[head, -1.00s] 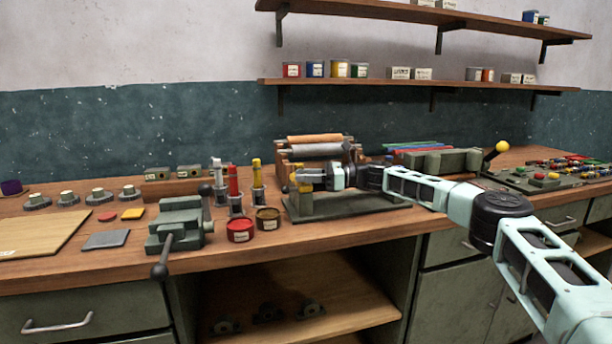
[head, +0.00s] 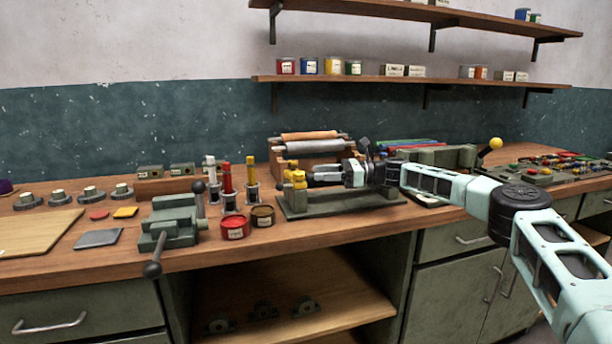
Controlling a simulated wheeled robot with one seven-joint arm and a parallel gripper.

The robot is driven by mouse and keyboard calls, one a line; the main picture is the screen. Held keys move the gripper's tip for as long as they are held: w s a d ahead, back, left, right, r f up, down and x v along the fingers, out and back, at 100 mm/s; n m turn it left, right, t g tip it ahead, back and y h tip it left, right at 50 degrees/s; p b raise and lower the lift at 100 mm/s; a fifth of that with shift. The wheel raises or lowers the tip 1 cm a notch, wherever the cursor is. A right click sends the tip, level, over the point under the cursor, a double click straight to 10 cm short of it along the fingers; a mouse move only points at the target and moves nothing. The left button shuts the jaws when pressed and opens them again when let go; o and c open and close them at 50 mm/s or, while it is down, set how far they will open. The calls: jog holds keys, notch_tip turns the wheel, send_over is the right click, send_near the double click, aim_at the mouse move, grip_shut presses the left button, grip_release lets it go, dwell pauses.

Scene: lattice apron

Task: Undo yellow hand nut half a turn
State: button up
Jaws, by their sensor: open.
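The yellow hand nut (head: 296,179) sits at the left end of a grey-green bench fixture (head: 340,205). It looks like a small stack of yellow parts, and its lobes are too small to read exactly. My gripper (head: 310,179) comes in from the right, roughly level, above the fixture's base, with its fingers pointing left at the nut. The jaws are open. The fingertips are close to the nut's right side; I cannot tell whether they touch it. My wrist hides part of the fixture behind it.
Upright tubes (head: 227,185) stand behind the tins. A roller rack (head: 310,150) is close behind. A yellow-knobbed lever (head: 495,143) is at right.

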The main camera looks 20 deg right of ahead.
jog(key=v, duration=1)
jog(key=shift+d+b, duration=0.35)
